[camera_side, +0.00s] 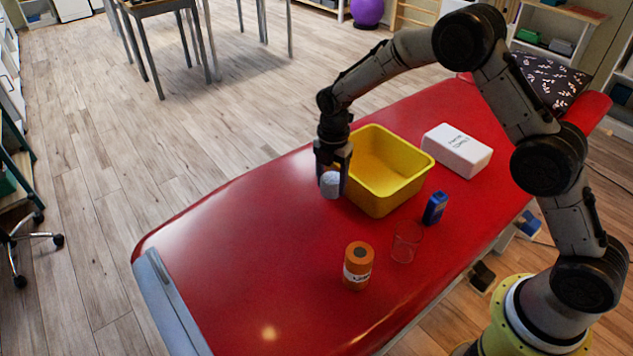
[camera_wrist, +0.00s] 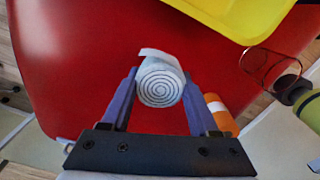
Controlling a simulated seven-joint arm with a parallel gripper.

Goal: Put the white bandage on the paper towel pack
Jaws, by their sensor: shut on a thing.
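The white bandage (camera_side: 330,185) is a small roll between the fingers of my gripper (camera_side: 332,178). In the wrist view the bandage (camera_wrist: 160,82) shows its spiral end, with a loose flap at the top, and the blue fingers of my gripper (camera_wrist: 160,95) are shut on its sides. The paper towel pack (camera_side: 457,149) is a white block with dark lettering. It lies flat on the red couch, behind and to the right of the yellow bin. My gripper is at the left side of the bin, away from the pack. The pack is not visible in the wrist view.
The yellow bin (camera_side: 377,198) stands between my gripper and the pack. The red couch (camera_side: 235,240) is bare at the left. A dark patterned pillow (camera_side: 548,82) lies at its far end.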

